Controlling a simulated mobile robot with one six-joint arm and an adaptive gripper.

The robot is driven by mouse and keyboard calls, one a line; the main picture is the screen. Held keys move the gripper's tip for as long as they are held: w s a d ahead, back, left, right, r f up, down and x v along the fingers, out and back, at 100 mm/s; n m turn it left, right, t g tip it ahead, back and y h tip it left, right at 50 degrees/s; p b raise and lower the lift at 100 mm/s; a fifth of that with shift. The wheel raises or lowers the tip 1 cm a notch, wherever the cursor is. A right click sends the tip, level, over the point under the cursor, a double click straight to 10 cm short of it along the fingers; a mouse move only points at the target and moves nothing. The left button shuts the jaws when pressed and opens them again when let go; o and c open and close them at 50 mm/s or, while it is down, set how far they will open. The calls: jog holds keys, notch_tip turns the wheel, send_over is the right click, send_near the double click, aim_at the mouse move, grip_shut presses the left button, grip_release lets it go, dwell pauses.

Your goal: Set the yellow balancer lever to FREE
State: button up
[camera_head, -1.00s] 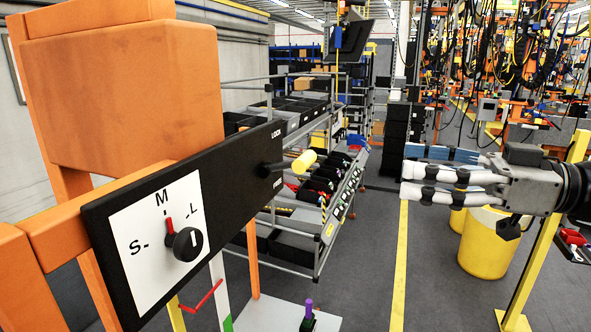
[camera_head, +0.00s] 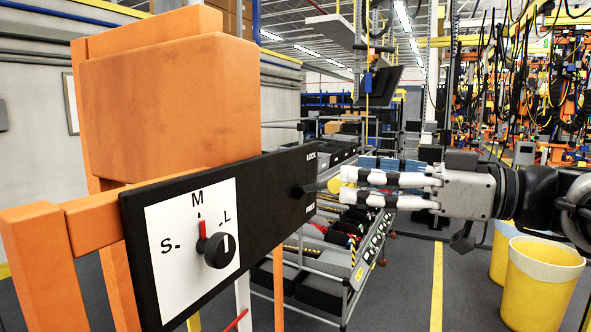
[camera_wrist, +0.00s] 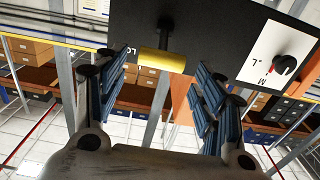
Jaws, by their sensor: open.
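The balancer lever has a black stem (camera_head: 308,188) and a yellow handle (camera_head: 336,184). It sticks out from the far right end of the black panel (camera_head: 272,185), between the LOCK mark above and a small mark below that I cannot read. My gripper (camera_head: 354,184) is open, with its fingertips at the handle and partly covering it in the head view. In the wrist view the yellow handle (camera_wrist: 162,60) lies crosswise between the two open fingers (camera_wrist: 163,75), near their tips. I cannot tell whether they touch it.
A white dial plate with a black knob (camera_head: 219,250) and red pointer sits on the panel's left. An orange box (camera_head: 170,105) and post stand behind the panel. A rack with bins (camera_head: 350,240) is beyond, and yellow bins (camera_head: 540,285) stand at right.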

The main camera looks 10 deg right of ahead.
aim_at(321, 185)
jog(key=x, duration=0.4)
jog(key=shift+p, duration=0.35)
jog(key=shift+c, duration=0.3)
grip_shut()
